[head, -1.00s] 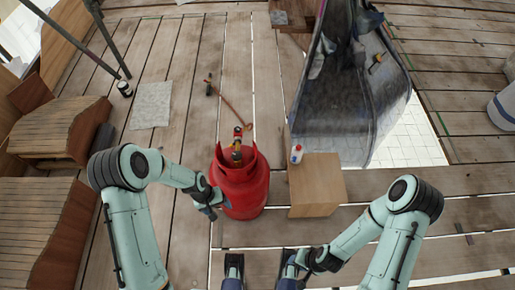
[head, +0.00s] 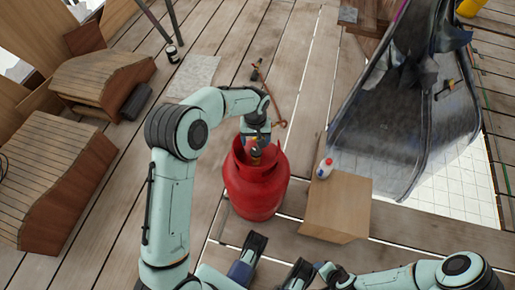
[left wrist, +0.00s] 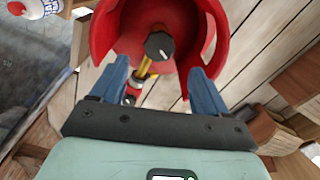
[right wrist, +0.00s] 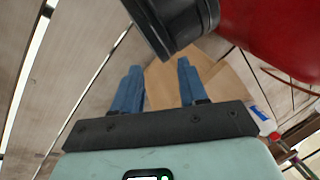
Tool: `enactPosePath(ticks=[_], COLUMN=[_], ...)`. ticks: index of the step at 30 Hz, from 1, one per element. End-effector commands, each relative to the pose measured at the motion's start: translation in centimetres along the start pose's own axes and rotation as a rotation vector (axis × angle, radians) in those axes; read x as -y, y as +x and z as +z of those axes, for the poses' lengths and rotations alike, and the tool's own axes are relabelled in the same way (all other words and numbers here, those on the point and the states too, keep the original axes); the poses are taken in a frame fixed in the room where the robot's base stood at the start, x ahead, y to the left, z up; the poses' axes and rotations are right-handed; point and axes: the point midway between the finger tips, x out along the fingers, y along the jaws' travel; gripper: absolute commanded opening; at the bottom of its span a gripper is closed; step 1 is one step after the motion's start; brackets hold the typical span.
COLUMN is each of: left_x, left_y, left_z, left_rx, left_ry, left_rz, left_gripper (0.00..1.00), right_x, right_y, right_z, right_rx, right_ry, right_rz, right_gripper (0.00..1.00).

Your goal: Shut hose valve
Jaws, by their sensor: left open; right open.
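A red gas cylinder (head: 255,190) stands upright on the plank deck. Inside its collar is a brass valve with a dark round knob (left wrist: 159,46), seen in the left wrist view. My left gripper (left wrist: 157,88) is open, its blue fingers pointing into the collar opening on either side of the valve. The knob lies a little beyond the fingertips, and I see no contact. In the head view this gripper is over the cylinder top. An orange-brown hose (head: 276,108) lies on the deck behind the cylinder. My right gripper (right wrist: 160,78) is open and empty, low in front of a wooden box.
Wooden stair-like blocks (head: 60,180) are at left. Deck between them and the cylinder is clear.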

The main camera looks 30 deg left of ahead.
Motion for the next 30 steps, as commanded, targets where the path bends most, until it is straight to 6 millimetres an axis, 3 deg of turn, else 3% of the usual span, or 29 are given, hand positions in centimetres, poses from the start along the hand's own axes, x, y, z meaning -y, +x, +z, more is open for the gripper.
enactPosePath(ticks=[3,9,22,23,27,28,30], left_x=[0.0,0.0,-0.1,0.0,0.0,0.0,0.0], left_y=[2.8,5.6,6.6,6.6,6.5,6.5,6.5], left_z=[0.1,0.1,0.1,0.1,0.1,0.1,0.1], left_rx=[0.005,0.003,0.001,0.001,0.001,0.001,0.001], left_ry=[0.000,0.000,0.001,0.001,0.001,0.001,0.001], left_rz=[-0.002,0.000,0.001,0.001,0.001,0.001,0.001], left_gripper=[0.75,0.75,0.75,0.72,0.26,0.19,0.19], right_x=[-0.3,-0.6,-0.6,-0.6,-0.6,-0.6,-0.6], right_y=[0.8,1.5,1.6,1.6,1.6,1.6,1.6], right_z=[-0.9,-2.1,-2.5,-2.5,-2.5,-2.5,-2.5], right_rx=[-0.027,-0.060,-0.073,-0.073,-0.072,-0.072,-0.072], right_ry=[0.003,0.005,0.006,0.006,0.006,0.006,0.006], right_rz=[0.002,0.004,0.005,0.005,0.005,0.005,0.005], right_gripper=[0.43,0.43,0.43,0.43,0.43,0.43,0.43])
